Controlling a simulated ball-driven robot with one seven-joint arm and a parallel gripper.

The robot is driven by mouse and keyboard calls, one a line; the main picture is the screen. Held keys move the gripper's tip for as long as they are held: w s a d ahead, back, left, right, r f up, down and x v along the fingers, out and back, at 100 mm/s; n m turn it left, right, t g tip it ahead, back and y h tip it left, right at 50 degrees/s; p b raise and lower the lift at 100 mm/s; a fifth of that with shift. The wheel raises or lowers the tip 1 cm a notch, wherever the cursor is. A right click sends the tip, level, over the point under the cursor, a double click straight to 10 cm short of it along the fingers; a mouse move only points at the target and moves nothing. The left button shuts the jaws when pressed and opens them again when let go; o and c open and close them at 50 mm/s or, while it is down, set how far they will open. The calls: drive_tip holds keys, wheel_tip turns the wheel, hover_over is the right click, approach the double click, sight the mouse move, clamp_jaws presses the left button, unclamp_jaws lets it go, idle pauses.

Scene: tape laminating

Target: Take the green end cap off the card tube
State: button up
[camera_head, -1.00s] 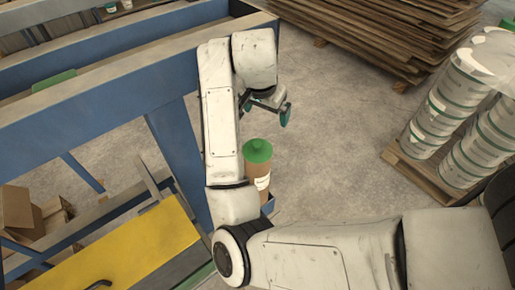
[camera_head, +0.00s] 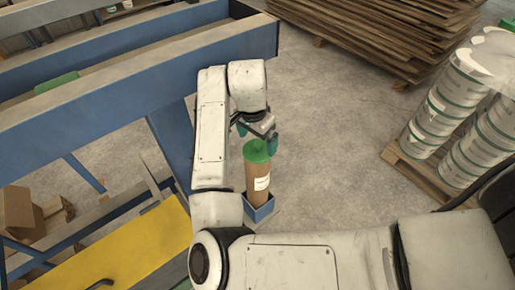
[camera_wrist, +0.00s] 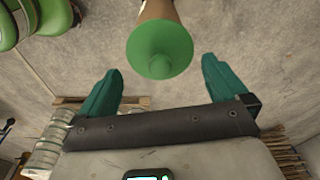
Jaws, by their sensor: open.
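The card tube (camera_head: 257,183) is brown with a white label and stands upright in a blue square holder (camera_head: 261,210). Its green end cap (camera_head: 259,151) is on the top end. In the wrist view the green cap (camera_wrist: 160,50) with its raised knob shows just beyond the fingertips, centred between them, with a little of the brown tube (camera_wrist: 158,9) behind it. My gripper (camera_head: 257,138) is open at the cap, its teal fingers apart. In the wrist view my gripper (camera_wrist: 160,75) holds nothing.
A blue steel frame (camera_head: 120,92) runs along the left, close to my arm. A yellow panel (camera_head: 130,245) lies at lower left. Stacked boards (camera_head: 385,30) lie at the back. Open concrete floor lies right of the tube.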

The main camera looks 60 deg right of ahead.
sight(258, 143)
drive_tip(key=shift+d+f, duration=0.15)
drive_tip(key=shift+f, duration=1.45)
drive_tip(key=c, duration=0.7)
drive_tip(key=shift+o, duration=0.2)
drive_tip(key=shift+r, duration=0.1)
drive_tip(key=shift+r, duration=0.5)
drive_tip(key=s+a+r+b, duration=0.1)
drive_tip(key=s+a+r, duration=0.8)
drive_tip(key=a+r, duration=0.1)
drive_tip(key=shift+s+r, duration=0.35)
drive_tip(key=shift+r, duration=0.55)
